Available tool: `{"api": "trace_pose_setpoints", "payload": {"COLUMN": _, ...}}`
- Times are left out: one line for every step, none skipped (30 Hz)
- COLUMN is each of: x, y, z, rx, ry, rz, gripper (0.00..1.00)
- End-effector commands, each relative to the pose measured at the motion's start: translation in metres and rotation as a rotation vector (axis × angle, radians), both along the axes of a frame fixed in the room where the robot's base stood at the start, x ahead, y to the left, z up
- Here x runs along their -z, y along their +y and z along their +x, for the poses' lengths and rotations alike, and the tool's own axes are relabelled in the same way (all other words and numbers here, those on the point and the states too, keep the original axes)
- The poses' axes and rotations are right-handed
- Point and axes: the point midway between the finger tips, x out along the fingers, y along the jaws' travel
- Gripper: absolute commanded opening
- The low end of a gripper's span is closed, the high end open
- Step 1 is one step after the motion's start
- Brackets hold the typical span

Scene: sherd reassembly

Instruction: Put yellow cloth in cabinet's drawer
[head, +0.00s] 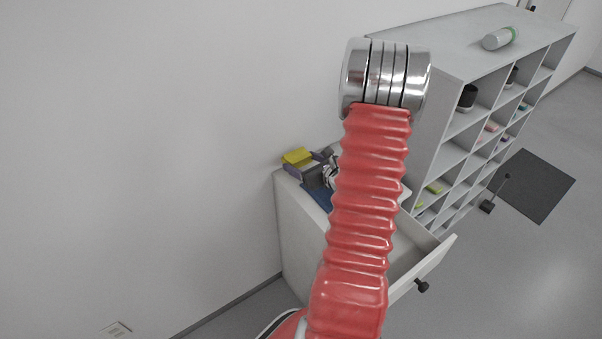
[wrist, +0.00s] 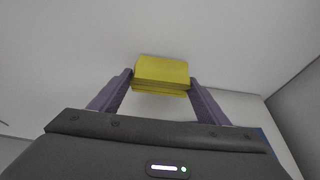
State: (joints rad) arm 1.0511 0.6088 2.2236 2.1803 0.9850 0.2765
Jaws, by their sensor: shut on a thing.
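The yellow cloth (wrist: 161,72) is a folded block held between the two fingers of my gripper (wrist: 161,84) in the wrist view. In the head view the cloth (head: 297,156) shows above the back left of the cabinet top, with my gripper (head: 301,166) shut on it. The white cabinet (head: 300,235) stands against the wall. Its drawer (head: 418,268) is pulled open toward the lower right, and its inside is partly hidden by my red arm.
A blue item (head: 320,197) lies on the cabinet top, partly hidden by my arm.

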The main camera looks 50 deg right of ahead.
Motion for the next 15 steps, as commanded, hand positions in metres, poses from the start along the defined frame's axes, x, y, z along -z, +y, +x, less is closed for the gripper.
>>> {"api": "trace_pose_setpoints", "payload": {"x": 0.004, "y": 0.000, "z": 0.000, "rx": 0.000, "ry": 0.001, "rz": 0.001, "gripper": 0.48}}
{"api": "trace_pose_setpoints", "payload": {"x": 0.006, "y": 0.000, "z": 0.000, "rx": 0.001, "ry": 0.002, "rz": 0.002, "gripper": 0.48}}
{"api": "trace_pose_setpoints", "payload": {"x": 0.011, "y": 0.000, "z": 0.000, "rx": 0.001, "ry": 0.002, "rz": 0.003, "gripper": 0.48}}
{"api": "trace_pose_setpoints", "payload": {"x": 0.014, "y": 0.000, "z": -0.001, "rx": 0.001, "ry": 0.002, "rz": 0.005, "gripper": 0.48}}
{"api": "trace_pose_setpoints", "payload": {"x": 0.017, "y": 0.000, "z": -0.001, "rx": 0.000, "ry": 0.002, "rz": 0.004, "gripper": 0.48}}
{"api": "trace_pose_setpoints", "payload": {"x": 0.022, "y": 0.000, "z": -0.001, "rx": 0.000, "ry": 0.002, "rz": 0.004, "gripper": 0.48}}
{"api": "trace_pose_setpoints", "payload": {"x": 0.026, "y": 0.000, "z": 0.000, "rx": 0.000, "ry": 0.002, "rz": 0.004, "gripper": 0.48}}
{"api": "trace_pose_setpoints", "payload": {"x": 0.029, "y": 0.000, "z": 0.000, "rx": 0.001, "ry": 0.001, "rz": 0.003, "gripper": 0.48}}
{"api": "trace_pose_setpoints", "payload": {"x": 0.033, "y": 0.000, "z": 0.000, "rx": 0.001, "ry": 0.001, "rz": 0.003, "gripper": 0.48}}
{"api": "trace_pose_setpoints", "payload": {"x": 0.035, "y": 0.000, "z": 0.000, "rx": 0.001, "ry": 0.001, "rz": 0.003, "gripper": 0.48}}
{"api": "trace_pose_setpoints", "payload": {"x": 0.037, "y": 0.000, "z": 0.000, "rx": 0.002, "ry": 0.001, "rz": 0.002, "gripper": 0.48}}
{"api": "trace_pose_setpoints", "payload": {"x": 0.039, "y": 0.000, "z": -0.001, "rx": 0.001, "ry": 0.001, "rz": 0.001, "gripper": 0.48}}
{"api": "trace_pose_setpoints", "payload": {"x": 0.040, "y": 0.000, "z": -0.001, "rx": 0.001, "ry": 0.001, "rz": 0.001, "gripper": 0.48}}
{"api": "trace_pose_setpoints", "payload": {"x": 0.040, "y": -0.001, "z": -0.001, "rx": 0.001, "ry": 0.001, "rz": 0.001, "gripper": 0.48}}
{"api": "trace_pose_setpoints", "payload": {"x": 0.040, "y": -0.001, "z": -0.001, "rx": 0.001, "ry": 0.001, "rz": 0.001, "gripper": 0.48}}
